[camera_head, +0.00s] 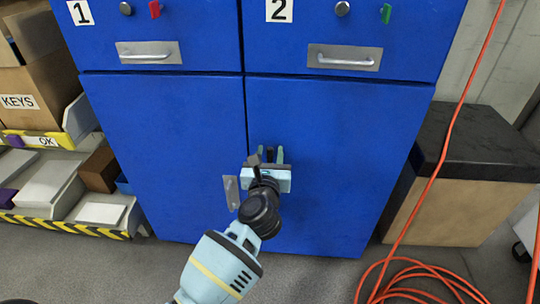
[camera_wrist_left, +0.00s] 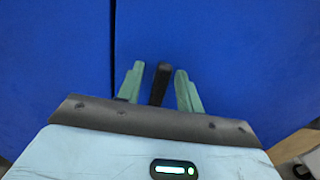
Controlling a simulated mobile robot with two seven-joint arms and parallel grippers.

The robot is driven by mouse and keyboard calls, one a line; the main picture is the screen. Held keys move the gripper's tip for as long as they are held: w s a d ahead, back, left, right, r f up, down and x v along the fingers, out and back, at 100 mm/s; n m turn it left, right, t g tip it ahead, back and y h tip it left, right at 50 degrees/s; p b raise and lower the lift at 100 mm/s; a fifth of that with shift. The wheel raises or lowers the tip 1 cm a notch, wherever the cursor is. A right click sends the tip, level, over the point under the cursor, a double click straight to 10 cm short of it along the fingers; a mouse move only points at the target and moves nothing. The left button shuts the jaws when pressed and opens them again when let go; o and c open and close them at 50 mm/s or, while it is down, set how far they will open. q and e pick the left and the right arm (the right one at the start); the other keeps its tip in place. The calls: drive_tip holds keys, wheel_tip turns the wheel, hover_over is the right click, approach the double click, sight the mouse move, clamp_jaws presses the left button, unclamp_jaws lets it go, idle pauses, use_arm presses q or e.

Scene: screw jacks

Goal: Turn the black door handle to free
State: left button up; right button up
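The black door handle (camera_head: 269,153) is on the lower blue cabinet front, just right of the seam between the two doors. In the left wrist view the handle (camera_wrist_left: 159,83) shows as a short, nearly upright black bar. My left gripper (camera_head: 268,156) is at the handle, with its green fingers on either side. In the left wrist view the gripper (camera_wrist_left: 157,82) is open, with blue door showing between the handle and each finger. Whether a finger touches the handle lower down is hidden by the gripper body. My right gripper is not in view.
A grey metal plate (camera_head: 231,193) is on the left door beside my wrist. Drawers with metal pulls (camera_head: 345,59) are above. Shelves with boxes (camera_head: 45,187) stand at left. A black-topped box (camera_head: 450,190) and an orange cable (camera_head: 420,285) are at right.

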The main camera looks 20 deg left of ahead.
use_arm(q)
drive_tip(key=shift+c, duration=0.2)
drive_tip(key=c, duration=0.7)
clamp_jaws()
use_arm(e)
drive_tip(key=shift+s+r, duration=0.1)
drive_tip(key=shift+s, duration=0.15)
